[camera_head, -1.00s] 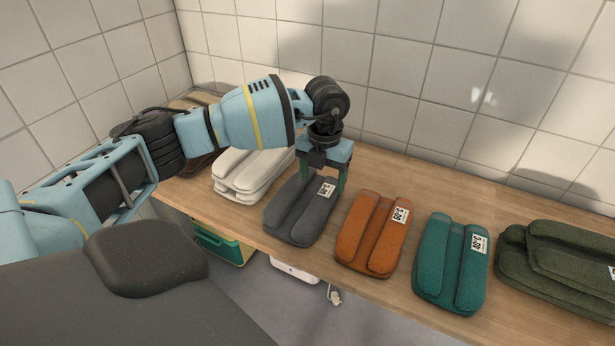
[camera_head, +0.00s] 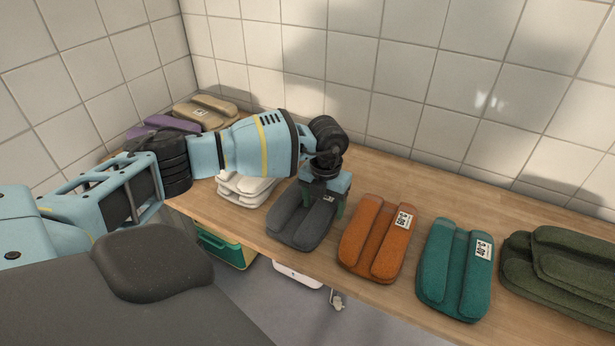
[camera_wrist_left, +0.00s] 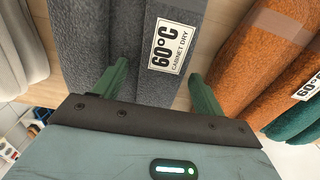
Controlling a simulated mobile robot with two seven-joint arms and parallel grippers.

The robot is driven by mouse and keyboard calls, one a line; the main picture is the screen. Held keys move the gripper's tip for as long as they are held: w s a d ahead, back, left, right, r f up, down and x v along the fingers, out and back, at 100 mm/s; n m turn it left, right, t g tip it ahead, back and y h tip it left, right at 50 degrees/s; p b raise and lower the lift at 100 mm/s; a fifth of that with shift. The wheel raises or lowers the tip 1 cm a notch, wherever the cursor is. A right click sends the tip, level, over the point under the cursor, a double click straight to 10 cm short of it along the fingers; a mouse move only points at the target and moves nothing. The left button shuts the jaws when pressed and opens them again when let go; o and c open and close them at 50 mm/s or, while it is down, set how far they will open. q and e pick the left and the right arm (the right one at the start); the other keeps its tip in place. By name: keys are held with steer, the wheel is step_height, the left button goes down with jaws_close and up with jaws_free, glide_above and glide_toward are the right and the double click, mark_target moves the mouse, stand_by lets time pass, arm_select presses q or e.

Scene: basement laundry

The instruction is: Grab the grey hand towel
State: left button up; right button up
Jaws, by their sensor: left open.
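The grey hand towel (camera_head: 298,222) lies folded on the wooden counter, between white and orange towels. My left gripper (camera_head: 322,206) is over its back end, pointing down, and partly hides it. In the left wrist view the grey towel (camera_wrist_left: 84,50) carries a white label reading 60°C cabinet dry. The open green fingers of the left gripper (camera_wrist_left: 160,88) show there; one overlaps the towel and the other is by its right edge. I cannot tell whether they touch it. My right gripper is not in view.
The orange towel (camera_head: 374,240) and teal towel (camera_head: 455,270) lie to the right, then an olive stack (camera_head: 560,262). White towels (camera_head: 246,190) are left, partly under my arm. Tan (camera_head: 205,110) and purple (camera_head: 158,124) towels are further back left. A tiled wall (camera_head: 420,90) bounds the counter.

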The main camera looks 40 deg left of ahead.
arm_select(q)
steer(key=c, duration=1.3)
steer(key=shift+c, duration=0.2)
step_height(320, 180, up, 10)
